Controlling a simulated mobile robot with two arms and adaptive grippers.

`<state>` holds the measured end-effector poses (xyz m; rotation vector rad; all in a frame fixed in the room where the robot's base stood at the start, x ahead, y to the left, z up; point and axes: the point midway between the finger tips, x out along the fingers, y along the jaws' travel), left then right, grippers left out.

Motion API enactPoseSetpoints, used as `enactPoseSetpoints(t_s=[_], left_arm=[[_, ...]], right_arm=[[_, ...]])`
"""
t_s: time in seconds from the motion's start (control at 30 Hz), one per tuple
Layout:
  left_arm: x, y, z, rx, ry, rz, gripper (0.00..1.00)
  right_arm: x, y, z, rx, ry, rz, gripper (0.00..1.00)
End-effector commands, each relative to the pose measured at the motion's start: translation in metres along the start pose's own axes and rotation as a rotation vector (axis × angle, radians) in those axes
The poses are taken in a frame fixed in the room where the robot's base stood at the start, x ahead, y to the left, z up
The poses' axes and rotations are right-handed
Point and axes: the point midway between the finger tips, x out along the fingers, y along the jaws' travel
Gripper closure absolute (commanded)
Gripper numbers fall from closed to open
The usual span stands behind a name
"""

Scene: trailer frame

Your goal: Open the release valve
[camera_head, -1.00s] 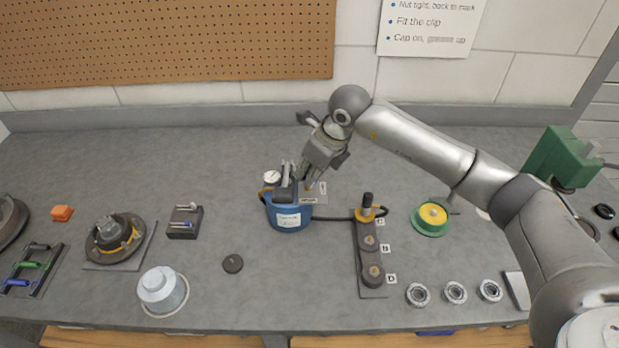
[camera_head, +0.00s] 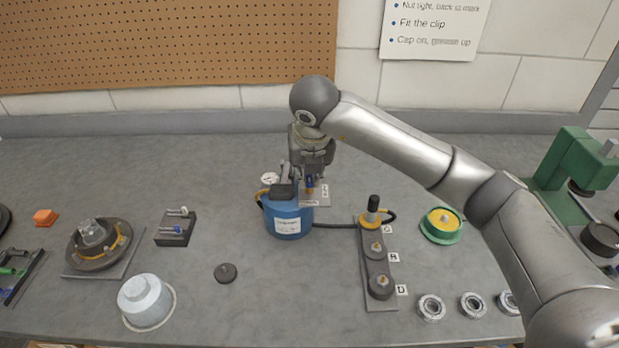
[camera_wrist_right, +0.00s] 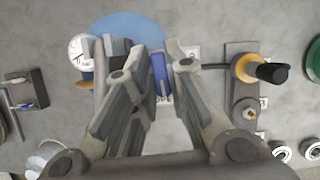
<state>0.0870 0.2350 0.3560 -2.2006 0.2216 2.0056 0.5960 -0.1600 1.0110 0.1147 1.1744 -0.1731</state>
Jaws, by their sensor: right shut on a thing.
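The blue pump (camera_head: 287,220) stands on the bench near the middle, with a white label and a round gauge (camera_head: 269,179) on its left. A small blue valve lever (camera_head: 310,184) stands upright by the pump's right side. It also shows in the right wrist view (camera_wrist_right: 159,73). My right gripper (camera_head: 311,174) points down over the lever and is shut on it. In the right wrist view its fingers (camera_wrist_right: 160,65) stand on either side of the lever. The fingertips are partly hidden in the head view. My left gripper is not in view.
A dark hose (camera_head: 335,226) runs from the pump to a plate (camera_head: 380,299) with several posts. A dark grip (camera_head: 284,191) rises close beside my gripper. A green and yellow round part (camera_head: 441,226) lies to the right. The bench front centre is mostly clear.

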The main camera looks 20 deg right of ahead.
Motion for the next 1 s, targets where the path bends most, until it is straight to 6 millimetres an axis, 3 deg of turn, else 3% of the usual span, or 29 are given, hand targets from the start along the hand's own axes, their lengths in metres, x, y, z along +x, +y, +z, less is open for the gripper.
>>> enactPoseSetpoints(t_s=[0.73, 0.77, 0.8, 0.9, 1.0], left_arm=[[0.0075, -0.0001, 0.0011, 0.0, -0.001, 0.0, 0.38], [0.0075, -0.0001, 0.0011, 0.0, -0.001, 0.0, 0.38], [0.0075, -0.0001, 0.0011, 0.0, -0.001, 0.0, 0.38], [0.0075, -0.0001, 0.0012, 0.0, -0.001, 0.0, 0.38], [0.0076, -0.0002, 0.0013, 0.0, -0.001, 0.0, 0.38]], right_arm=[[-0.0015, 0.0004, 0.0017, 0.08, -0.003, -0.03, 1.0], [-0.0015, 0.0004, 0.0017, 0.08, -0.003, -0.03, 0.83], [-0.0015, 0.0004, 0.0016, 0.08, -0.003, -0.03, 0.78], [-0.0011, 0.0003, 0.0013, 0.079, -0.002, -0.031, 0.65], [-0.0007, 0.0003, 0.0009, 0.079, -0.001, -0.031, 0.65]])
